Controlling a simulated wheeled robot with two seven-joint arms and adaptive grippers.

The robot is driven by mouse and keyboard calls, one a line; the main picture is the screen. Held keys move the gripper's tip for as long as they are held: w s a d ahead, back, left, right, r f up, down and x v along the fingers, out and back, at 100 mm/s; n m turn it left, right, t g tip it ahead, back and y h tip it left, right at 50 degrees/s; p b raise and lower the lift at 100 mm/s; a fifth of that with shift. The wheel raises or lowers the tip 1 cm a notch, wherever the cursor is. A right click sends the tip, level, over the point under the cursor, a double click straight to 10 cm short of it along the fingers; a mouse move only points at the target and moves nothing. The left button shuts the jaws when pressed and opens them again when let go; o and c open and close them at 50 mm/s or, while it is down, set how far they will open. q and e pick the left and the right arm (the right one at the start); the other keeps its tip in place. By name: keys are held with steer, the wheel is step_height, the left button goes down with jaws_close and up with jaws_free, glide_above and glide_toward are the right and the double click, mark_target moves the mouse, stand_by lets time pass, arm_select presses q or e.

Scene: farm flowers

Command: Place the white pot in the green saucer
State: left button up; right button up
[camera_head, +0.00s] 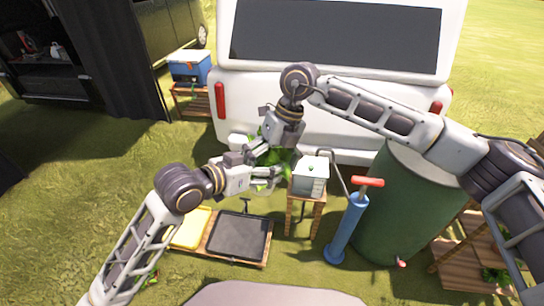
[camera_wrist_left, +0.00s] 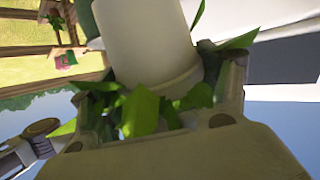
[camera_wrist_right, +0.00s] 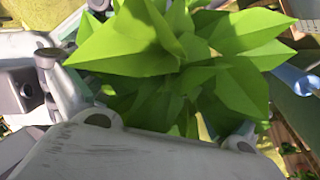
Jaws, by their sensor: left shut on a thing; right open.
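The white pot (camera_wrist_left: 150,45) fills the upper middle of the left wrist view, with green leaves around its rim. My left gripper (camera_wrist_left: 165,105) is shut on it at the rim, one finger on each side, with leaves between the fingers. In the head view my left gripper (camera_head: 270,176) is in the middle, beside the leafy plant (camera_head: 278,135). My right gripper (camera_head: 272,148) is open just above it, close to the left one. In the right wrist view the leaves (camera_wrist_right: 185,60) fill the space before my right gripper (camera_wrist_right: 155,105). I cannot make out the green saucer.
A small grey box (camera_head: 310,180) stands on a wooden stool right of the grippers. A blue pump (camera_head: 346,228) and a large green barrel (camera_head: 410,205) stand further right. A dark tray (camera_head: 239,236) and a yellow tray (camera_head: 190,229) lie in front. A white van (camera_head: 330,90) is behind.

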steer(key=shift+f, duration=0.15)
steer(key=c, duration=1.1)
arm_select(q)
steer(key=o, duration=1.4)
arm_select(e)
steer(key=shift+c, duration=0.9)
